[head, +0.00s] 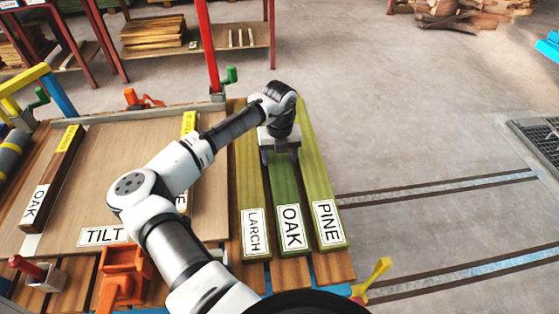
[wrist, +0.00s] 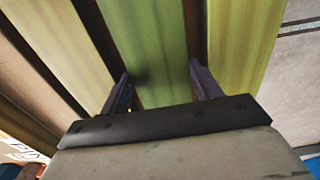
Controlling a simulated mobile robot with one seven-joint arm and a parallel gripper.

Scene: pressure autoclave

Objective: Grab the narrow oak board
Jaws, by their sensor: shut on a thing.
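A green board labelled OAK (head: 287,195) lies lengthwise between a board labelled LARCH (head: 250,190) and a board labelled PINE (head: 318,180). My gripper (head: 280,155) is over the far part of the green OAK board, pointing down. In the wrist view the green OAK board (wrist: 158,50) runs between the two fingers of my gripper (wrist: 160,72), one on each side, and they are shut on it. Its far end is hidden behind my arm in the head view. Another, brown board labelled OAK (head: 52,180) lies on the left panel.
A wide panel (head: 110,190) marked TILT lies left of the three boards, with an orange clamp (head: 124,270) at its front. A red post (head: 207,45) stands behind. Shelves with stacked boards (head: 152,40) are at the back. The floor to the right is open, crossed by rails (head: 440,188).

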